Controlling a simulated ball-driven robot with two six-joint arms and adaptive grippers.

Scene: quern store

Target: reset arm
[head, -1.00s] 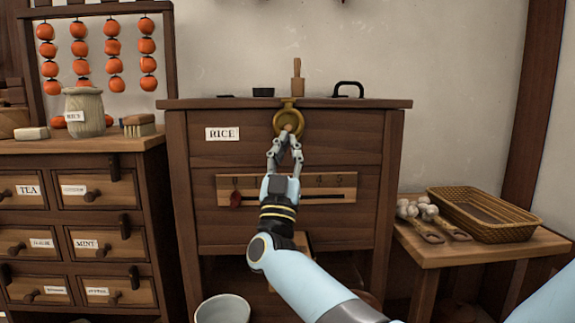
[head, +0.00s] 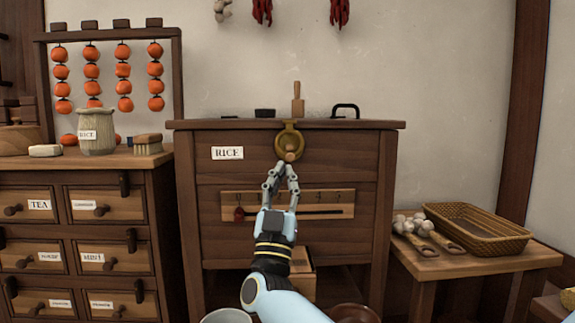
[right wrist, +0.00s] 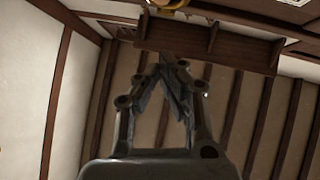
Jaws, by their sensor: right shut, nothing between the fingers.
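My right gripper (head: 284,170) is in front of the wooden rice chest (head: 356,150), just below a round brass fitting (head: 290,141) with a wooden knob on the chest's front. Its fingers meet at the tips and hold nothing. In the right wrist view my right gripper (right wrist: 172,62) points up with its fingers together, and the brass fitting (right wrist: 168,3) shows at the top edge, apart from the fingertips. A slotted wooden scale (head: 330,204) with a red marker at its left end lies behind the gripper. My left gripper is not in view.
A drawer cabinet (head: 83,220) stands at the left with a rice jar (head: 97,135) and brush (head: 148,144) on top. A grey bucket (head: 227,317) stands low in front.

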